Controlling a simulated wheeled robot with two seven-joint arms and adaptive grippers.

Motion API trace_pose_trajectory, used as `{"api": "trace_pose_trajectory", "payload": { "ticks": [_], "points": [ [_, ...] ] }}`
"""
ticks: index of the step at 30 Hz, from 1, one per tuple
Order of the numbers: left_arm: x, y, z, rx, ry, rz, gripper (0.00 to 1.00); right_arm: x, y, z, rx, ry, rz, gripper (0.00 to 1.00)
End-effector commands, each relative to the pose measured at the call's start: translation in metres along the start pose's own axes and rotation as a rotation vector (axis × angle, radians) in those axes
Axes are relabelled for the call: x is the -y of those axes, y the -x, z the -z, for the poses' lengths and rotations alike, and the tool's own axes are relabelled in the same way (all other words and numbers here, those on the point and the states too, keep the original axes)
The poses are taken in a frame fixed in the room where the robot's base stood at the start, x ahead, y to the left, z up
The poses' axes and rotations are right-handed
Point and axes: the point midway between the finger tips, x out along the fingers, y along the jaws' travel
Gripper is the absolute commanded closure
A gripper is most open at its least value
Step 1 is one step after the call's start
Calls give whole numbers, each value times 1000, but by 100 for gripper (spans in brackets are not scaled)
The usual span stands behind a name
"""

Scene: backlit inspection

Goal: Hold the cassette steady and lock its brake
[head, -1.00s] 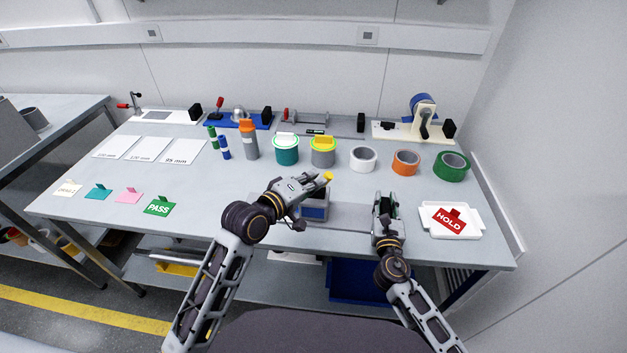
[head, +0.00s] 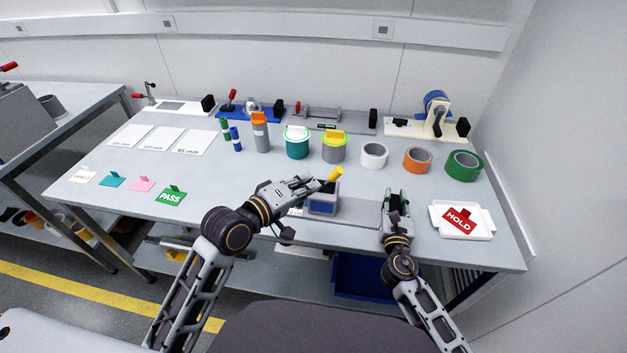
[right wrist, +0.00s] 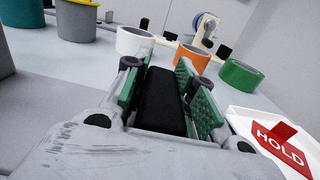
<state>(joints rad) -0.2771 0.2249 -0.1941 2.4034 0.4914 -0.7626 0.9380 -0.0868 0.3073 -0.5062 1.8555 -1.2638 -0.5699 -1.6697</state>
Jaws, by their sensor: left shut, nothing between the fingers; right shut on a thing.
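The unit I take to be the cassette stands at the bench's front edge in the head view: a grey base plate (head: 358,214) with a blue-fronted grey box (head: 322,205) at its left end. A yellow lever (head: 335,174), apparently its brake, sticks up tilted to the right above the box. My left gripper (head: 317,183) is shut and empty just left of the lever; contact cannot be told. My right gripper (head: 397,197) is shut at the plate's right end. In the right wrist view its green pads flank a black block (right wrist: 161,100). The lever's lower end is partly hidden.
A white tray with a red HOLD tag (head: 460,219) lies right of my right gripper. White (head: 374,155), orange (head: 417,160) and green (head: 464,165) tape rolls stand behind. Teal (head: 297,145) and grey (head: 333,149) cylinders stand behind the unit.

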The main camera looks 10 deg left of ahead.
Motion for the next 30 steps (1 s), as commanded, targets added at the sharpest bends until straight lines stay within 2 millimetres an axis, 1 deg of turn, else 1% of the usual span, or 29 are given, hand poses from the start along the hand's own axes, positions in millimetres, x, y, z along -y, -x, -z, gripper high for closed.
{"api": "trace_pose_trajectory", "payload": {
  "ticks": [1, 6, 19, 20, 21, 25, 30],
  "points": [
    [0, 3, 0, 0, 0, 0, 100, 0, 1, 4, -7, 1, 0, 100],
    [0, 9, 0, 0, 0, 0, 100, 0, 1, 4, -7, 1, 0, 100],
    [0, 10, 0, 0, -1, -1, 100, 0, 1, 4, -7, 1, 0, 100],
    [0, 10, 0, 0, -1, -1, 100, 0, 1, 4, -7, 1, 0, 71],
    [0, 10, 0, 0, -1, -1, 100, 0, 1, 4, -6, 1, 0, 66],
    [0, 10, 0, 0, 0, -1, 100, 0, 0, 2, -4, 1, 0, 50],
    [0, 10, 0, 0, 0, -1, 100, 0, 0, 1, -2, 0, 0, 49]
  ]
}}
